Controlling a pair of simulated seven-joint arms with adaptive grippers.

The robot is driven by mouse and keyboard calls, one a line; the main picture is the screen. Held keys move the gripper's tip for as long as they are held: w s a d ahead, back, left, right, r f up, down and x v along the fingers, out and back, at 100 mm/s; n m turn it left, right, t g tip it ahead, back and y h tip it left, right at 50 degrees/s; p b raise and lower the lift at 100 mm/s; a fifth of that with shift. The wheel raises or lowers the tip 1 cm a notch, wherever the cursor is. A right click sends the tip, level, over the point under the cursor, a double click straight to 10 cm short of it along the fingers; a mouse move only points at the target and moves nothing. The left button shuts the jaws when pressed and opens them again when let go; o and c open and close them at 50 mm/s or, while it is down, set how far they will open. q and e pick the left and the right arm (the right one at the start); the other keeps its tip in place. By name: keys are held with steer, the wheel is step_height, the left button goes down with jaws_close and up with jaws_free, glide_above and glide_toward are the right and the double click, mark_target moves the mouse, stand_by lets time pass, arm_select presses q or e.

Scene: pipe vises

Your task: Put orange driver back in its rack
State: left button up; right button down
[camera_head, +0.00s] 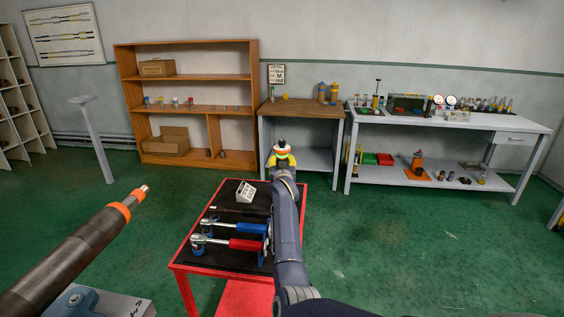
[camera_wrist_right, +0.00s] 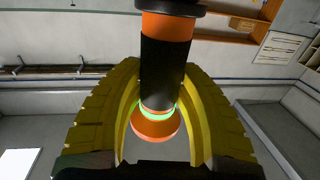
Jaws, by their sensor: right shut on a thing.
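My right gripper (camera_head: 283,160), with yellow fingers, is raised above the far end of the red cart. It is shut on the orange driver, which shows in the right wrist view (camera_wrist_right: 165,65) as a black grip with orange bands and a green ring near an orange flared end. In the head view the driver is small, upright and partly hidden by the fingers. A row of small upright tools (camera_head: 492,104) stands at the right of the workbench; I cannot tell whether it is the driver's rack. My left gripper is not in view.
The red cart (camera_head: 180,268) holds a blue-handled wrench (camera_head: 234,226), a red-handled wrench (camera_head: 245,244) and a white sign block (camera_head: 245,192). A dark pipe (camera_head: 70,250) with an orange collar juts in at left. The grey workbench (camera_head: 515,125) stands at right, beyond open green floor.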

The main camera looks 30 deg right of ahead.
steer(key=shift+f, duration=2.8)
stand_by(3.0)
steer(key=c, duration=0.9)
jaws_free()
steer(key=shift+f, duration=0.1)
steer(key=shift+o, duration=0.2)
steer(key=shift+f, duration=0.2)
steer(key=v, duration=1.2)
